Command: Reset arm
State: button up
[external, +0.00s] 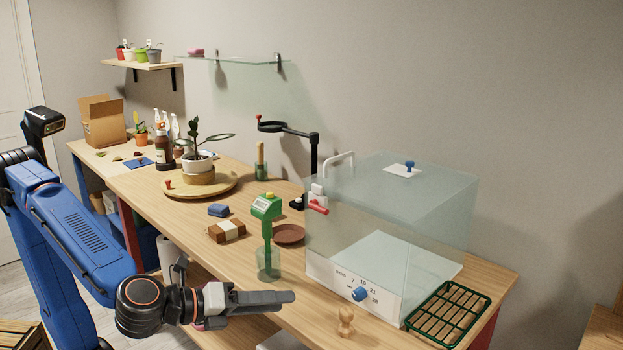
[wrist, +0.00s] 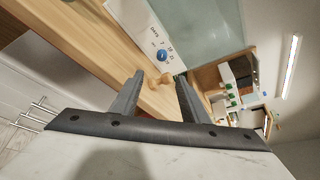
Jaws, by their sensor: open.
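My gripper (external: 285,298) is open and empty. In the external view it is stretched out to the right at the front edge of the wooden table (external: 275,207). In the wrist view the two fingers of my gripper (wrist: 157,88) stand apart with a gap between them. A small wooden stamp-like piece (external: 346,321) stands on the table to the right of the fingertips. It also shows beyond the gap in the wrist view (wrist: 162,80). A glass case (external: 390,235) with a blue dial (external: 360,294) stands behind it.
A green-headed meter (external: 266,207) stands in a glass near my gripper. A green-rimmed slatted tray (external: 450,312) lies at the right table end. A potted plant (external: 197,163) stands on a round wooden board. A black ring stand (external: 313,155) rises behind.

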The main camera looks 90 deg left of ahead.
jog(key=s+a+f+n+g, duration=0.3)
jog(key=s+a+f+n, duration=0.2)
jog(key=s+a, duration=0.2)
jog(key=s+a+f+n+g, duration=0.3)
jog(key=s+a+f+n, duration=0.2)
jog(key=s+a, duration=0.25)
jog(key=s+d+f+n+g+h, duration=0.1)
jog(key=s+d+f+n+h, duration=0.1)
jog(key=s, duration=0.6)
jog(key=s+d+f+n+g+h, duration=0.1)
jog(key=s+d+f+n+h, duration=0.1)
jog(key=s+f+n+h, duration=0.2)
jog(key=s+f+n, duration=0.3)
jog(key=s+n, duration=0.1)
jog(key=s, duration=0.1)
jog(key=shift+s+f+n+g, duration=0.2)
jog(key=shift+f+n+g, duration=0.1)
jog(key=shift+g, duration=0.1)
jog(key=shift+c, duration=0.2)
